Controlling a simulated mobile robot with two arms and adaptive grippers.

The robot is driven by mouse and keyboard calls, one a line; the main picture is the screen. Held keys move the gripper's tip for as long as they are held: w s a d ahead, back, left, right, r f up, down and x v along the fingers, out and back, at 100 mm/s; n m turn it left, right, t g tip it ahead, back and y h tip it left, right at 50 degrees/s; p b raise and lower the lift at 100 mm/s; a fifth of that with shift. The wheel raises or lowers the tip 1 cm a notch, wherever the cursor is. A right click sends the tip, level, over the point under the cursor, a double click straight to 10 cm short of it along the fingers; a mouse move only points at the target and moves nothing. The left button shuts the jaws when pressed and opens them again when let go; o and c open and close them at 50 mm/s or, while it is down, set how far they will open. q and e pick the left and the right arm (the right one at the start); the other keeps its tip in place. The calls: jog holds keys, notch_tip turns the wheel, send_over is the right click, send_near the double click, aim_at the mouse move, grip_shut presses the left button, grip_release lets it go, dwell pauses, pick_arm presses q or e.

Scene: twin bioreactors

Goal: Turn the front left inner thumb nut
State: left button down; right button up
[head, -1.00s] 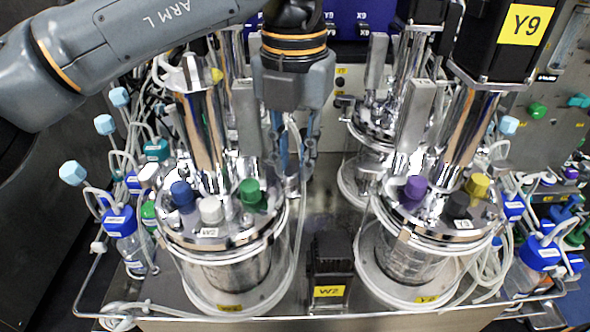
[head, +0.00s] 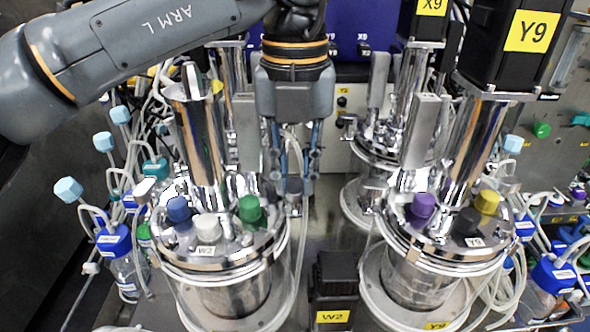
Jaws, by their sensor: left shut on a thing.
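The front left bioreactor (head: 228,258) stands at the left, a clear vessel with a steel lid that carries blue, white and green caps. My left gripper (head: 294,180) points down at the inner right edge of this lid, just behind the green cap (head: 251,210). Its two fingers are closed in around a small grey metal part (head: 293,187), which looks like the inner thumb nut. The fingertips partly hide it, and I cannot tell how far it is turned. My right gripper is not in view.
The front right bioreactor (head: 425,262) stands across a narrow gap, under a black motor labelled Y9 (head: 513,38). A black block labelled W2 (head: 333,285) sits between the front vessels. Bottles and loose tubing crowd both sides.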

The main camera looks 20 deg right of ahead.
aim_at(295, 182)
pick_arm(q)
jog(key=c, duration=1.2)
grip_release()
notch_tip(295, 182, up, 12)
jog(key=shift+r, duration=0.1)
